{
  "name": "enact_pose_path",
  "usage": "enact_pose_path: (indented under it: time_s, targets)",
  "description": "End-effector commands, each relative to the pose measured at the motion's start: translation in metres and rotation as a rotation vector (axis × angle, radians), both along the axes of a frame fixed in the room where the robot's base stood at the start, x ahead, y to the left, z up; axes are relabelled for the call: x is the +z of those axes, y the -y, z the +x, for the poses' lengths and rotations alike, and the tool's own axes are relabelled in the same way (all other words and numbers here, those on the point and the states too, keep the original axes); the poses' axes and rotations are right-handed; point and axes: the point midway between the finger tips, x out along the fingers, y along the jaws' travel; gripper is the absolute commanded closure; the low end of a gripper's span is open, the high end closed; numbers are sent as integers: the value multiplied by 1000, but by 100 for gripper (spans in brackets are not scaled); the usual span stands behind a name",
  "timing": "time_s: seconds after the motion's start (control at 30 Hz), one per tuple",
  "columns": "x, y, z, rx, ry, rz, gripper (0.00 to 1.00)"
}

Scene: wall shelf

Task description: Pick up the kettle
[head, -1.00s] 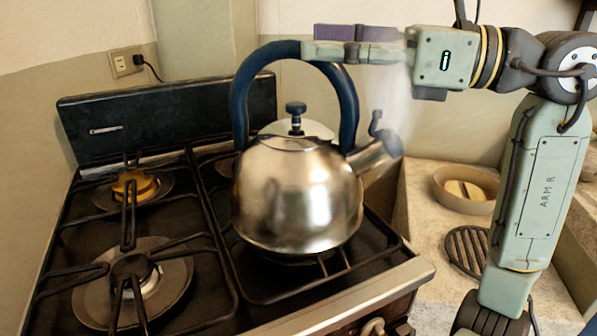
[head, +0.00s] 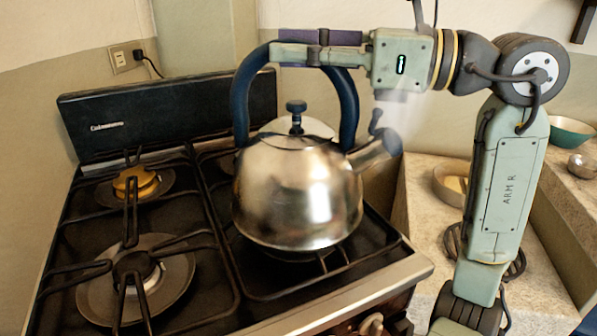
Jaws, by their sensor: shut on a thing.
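The kettle (head: 298,195) is a shiny steel pot with a dark blue arched handle, a blue lid knob and a spout to the right. It stands upright over the right front burner of the stove (head: 340,292). My gripper (head: 292,46) reaches in from the right at the top of the handle. Its fingers lie on both sides of the arch, shut on it. The handle's top is partly hidden by the near finger. Pale steam shows by the spout.
The stove's back panel (head: 170,122) rises behind the kettle. A yellow-capped burner (head: 137,184) is at the left. On the counter at right are a beige bowl (head: 449,186), partly behind my arm, and a green bowl (head: 570,134).

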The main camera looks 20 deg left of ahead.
Motion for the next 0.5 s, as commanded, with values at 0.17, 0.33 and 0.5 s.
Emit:
enact_pose_path:
  time_s: [0.17, 0.33, 0.5]
  targets:
    - [0, 0, 0, -1, 0, 0, 100]
    - [0, 0, 0, -1, 0, 0, 100]
    - [0, 0, 0, -1, 0, 0, 100]
